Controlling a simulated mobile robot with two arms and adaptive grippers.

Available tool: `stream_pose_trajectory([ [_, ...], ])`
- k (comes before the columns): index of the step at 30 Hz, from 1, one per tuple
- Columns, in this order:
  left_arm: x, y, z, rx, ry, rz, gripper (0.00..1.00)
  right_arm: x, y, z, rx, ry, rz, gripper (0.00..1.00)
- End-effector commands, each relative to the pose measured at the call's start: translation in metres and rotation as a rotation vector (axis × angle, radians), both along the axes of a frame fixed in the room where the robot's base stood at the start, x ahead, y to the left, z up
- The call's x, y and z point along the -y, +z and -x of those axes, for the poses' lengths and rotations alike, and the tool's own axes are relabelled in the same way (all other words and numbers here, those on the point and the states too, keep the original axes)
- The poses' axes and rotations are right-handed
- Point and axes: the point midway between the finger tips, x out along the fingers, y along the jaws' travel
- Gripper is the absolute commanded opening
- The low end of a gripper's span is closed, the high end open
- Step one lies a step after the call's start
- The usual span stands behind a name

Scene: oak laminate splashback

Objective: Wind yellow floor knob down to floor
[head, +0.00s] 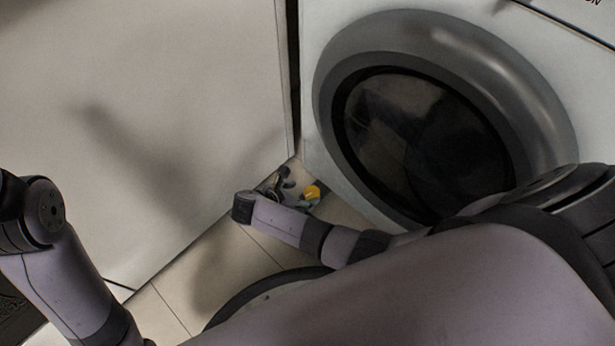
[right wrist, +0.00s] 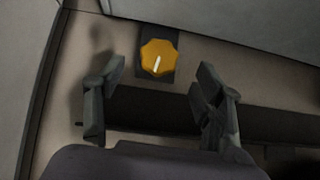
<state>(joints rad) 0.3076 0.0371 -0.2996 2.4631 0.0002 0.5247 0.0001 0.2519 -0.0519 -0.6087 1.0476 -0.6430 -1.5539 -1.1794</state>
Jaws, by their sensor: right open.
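The yellow knob (head: 313,192) is low down by the floor, near the corner between the white panel and the front-loading machine. In the right wrist view the yellow knob (right wrist: 159,57) has a scalloped edge and a pale pointer line, and sits on a dark plate (right wrist: 168,36). My right gripper (head: 289,187) is beside it in the head view. In the right wrist view my right gripper (right wrist: 160,75) is open, its two fingers apart to either side of the knob and not touching it. My left arm shows at the left edge of the head view, but its gripper is out of view.
The machine (head: 330,150) with a large round grey-rimmed door (head: 450,45) stands right. A tall white panel (head: 180,100) stands left, with a narrow dark gap between them. The tiled floor (head: 225,265) is clear in front of the panel.

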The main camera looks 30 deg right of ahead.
Motion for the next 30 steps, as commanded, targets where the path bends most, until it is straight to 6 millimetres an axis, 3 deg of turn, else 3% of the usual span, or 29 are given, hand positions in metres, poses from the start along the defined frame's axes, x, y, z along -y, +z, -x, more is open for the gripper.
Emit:
stream_pose_trajectory([
  [6, 0.0, 0.0, 0.0, -0.001, 0.0, 0.0, 0.7, -0.031, 0.032, 0.009, 0.002, 0.0, -0.003, 0.62],
  [12, 0.0, 0.0, 0.0, -0.002, 0.0, -0.001, 0.7, -0.044, 0.047, 0.014, 0.001, 0.001, 0.0, 0.62],
  [30, 0.0, -0.001, -0.001, -0.002, 0.0, -0.001, 0.7, -0.046, 0.049, 0.015, 0.0, -0.001, 0.001, 0.62],
])
